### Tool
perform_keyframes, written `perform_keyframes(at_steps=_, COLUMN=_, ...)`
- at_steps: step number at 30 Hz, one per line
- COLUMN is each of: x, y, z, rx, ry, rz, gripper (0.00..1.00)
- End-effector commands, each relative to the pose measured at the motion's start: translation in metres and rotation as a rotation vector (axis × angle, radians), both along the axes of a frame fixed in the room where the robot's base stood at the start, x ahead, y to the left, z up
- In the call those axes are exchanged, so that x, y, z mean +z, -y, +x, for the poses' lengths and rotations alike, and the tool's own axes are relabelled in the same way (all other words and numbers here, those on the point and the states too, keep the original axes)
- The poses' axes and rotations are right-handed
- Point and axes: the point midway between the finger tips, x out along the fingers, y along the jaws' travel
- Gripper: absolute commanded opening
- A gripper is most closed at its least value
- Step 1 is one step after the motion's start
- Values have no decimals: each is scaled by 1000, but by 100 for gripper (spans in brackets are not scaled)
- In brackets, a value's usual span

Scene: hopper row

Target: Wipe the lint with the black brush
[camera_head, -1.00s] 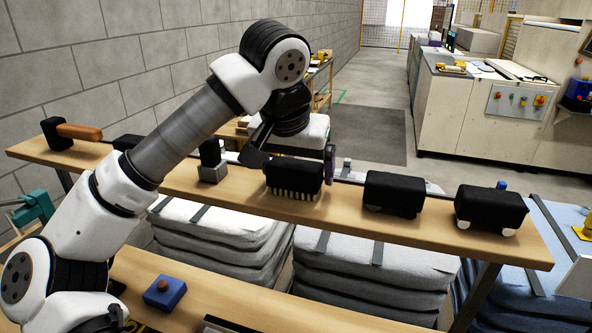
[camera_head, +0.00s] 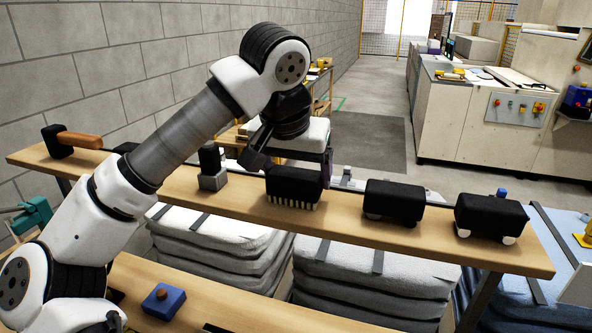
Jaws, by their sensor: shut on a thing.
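The black brush (camera_head: 293,187) is a dark block with a row of pale bristles pointing down. It is at the middle of the long wooden shelf (camera_head: 345,217). My gripper (camera_head: 291,168) is over it from above, with a finger at each end, and is shut on it. The bristle tips are at or just above the shelf top; I cannot tell whether they touch. I cannot make out any lint in this view.
Two black blocks with pale feet stand right of the brush, one nearer (camera_head: 394,203) and one farther (camera_head: 490,217). A grey block with a black knob (camera_head: 213,180) stands left. A wooden-handled black tool (camera_head: 75,140) lies far left. Folded grey stacks (camera_head: 350,270) sit below.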

Motion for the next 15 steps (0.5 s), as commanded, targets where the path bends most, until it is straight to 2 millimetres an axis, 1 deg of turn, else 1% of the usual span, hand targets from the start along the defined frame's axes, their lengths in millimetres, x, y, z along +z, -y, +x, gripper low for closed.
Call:
perform_keyframes(at_steps=5, x=4, y=0, z=0, rx=0, ry=1, rz=1, gripper=56)
perform_keyframes(at_steps=15, x=32, y=0, z=0, rx=1, ry=2, rz=1, gripper=56)
